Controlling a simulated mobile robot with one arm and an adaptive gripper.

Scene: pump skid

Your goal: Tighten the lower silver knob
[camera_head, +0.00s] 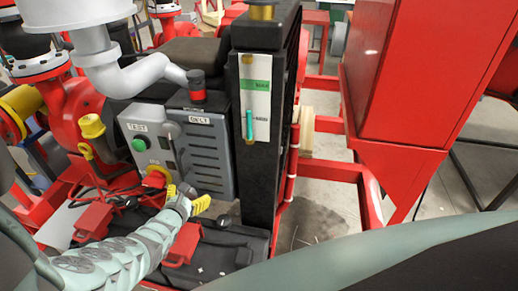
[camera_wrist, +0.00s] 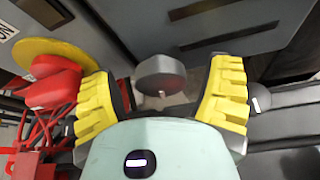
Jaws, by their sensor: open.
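A silver-grey round knob (camera_wrist: 160,75) shows in the wrist view just beyond my gripper (camera_wrist: 160,88), between its two yellow fingers. The fingers are spread wide, with a visible gap on each side of the knob. I cannot tell how deep the knob sits between them. In the head view my gripper (camera_head: 187,196) is low at the front of the grey control box (camera_head: 208,160), near its bottom edge. There the lower knob is hard to make out beside the fingers. A grey knob or lever (camera_head: 172,130) sits higher on the box.
A red button on a yellow disc (camera_wrist: 45,75) is close beside the left finger in the wrist view. A green button (camera_head: 140,144) is on the box. A black column (camera_head: 262,190) stands to its right. Red clamps (camera_head: 94,222) and cables lie below.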

